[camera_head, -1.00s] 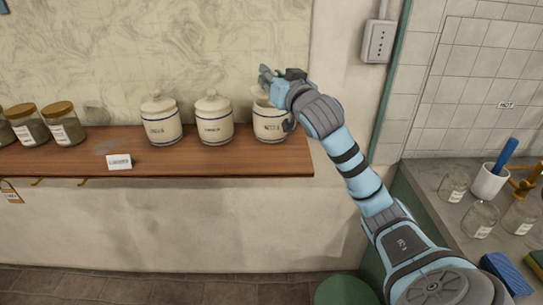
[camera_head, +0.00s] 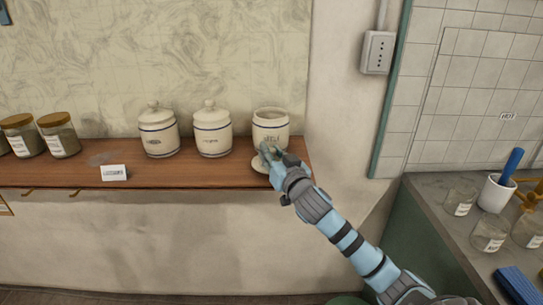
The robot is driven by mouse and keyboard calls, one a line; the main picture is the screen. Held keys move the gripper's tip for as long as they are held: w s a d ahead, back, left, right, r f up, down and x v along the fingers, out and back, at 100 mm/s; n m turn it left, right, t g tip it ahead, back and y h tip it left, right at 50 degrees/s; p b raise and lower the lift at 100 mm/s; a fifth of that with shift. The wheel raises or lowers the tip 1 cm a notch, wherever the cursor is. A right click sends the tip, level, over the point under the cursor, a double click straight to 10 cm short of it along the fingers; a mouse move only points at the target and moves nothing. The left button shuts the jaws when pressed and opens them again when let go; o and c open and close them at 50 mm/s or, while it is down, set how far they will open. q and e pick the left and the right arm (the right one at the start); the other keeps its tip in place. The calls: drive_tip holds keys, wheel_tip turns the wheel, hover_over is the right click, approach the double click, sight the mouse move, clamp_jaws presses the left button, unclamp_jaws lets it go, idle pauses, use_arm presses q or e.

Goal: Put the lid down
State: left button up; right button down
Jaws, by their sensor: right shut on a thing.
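A white lid (camera_head: 262,165) lies low at the shelf's front edge, in front of the rightmost canister. My right gripper (camera_head: 268,158) is shut on the lid; its fingers cover part of it. I cannot tell whether the lid touches the shelf. The rightmost canister (camera_head: 270,122) stands upright and uncovered on the wooden shelf (camera_head: 205,172). My left gripper is not in view.
Two lidded canisters (camera_head: 158,130) (camera_head: 212,130) stand to the left. Several brown-lidded jars (camera_head: 60,136) and a small white label card (camera_head: 114,173) are further left. A counter (camera_head: 450,225) with glass jars is at the right.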

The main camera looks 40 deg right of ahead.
drive_tip(key=c, duration=1.3)
unclamp_jaws()
drive_tip(key=shift+f, duration=0.1)
drive_tip(key=shift+c, duration=0.2)
drive_tip(key=v, duration=1.2)
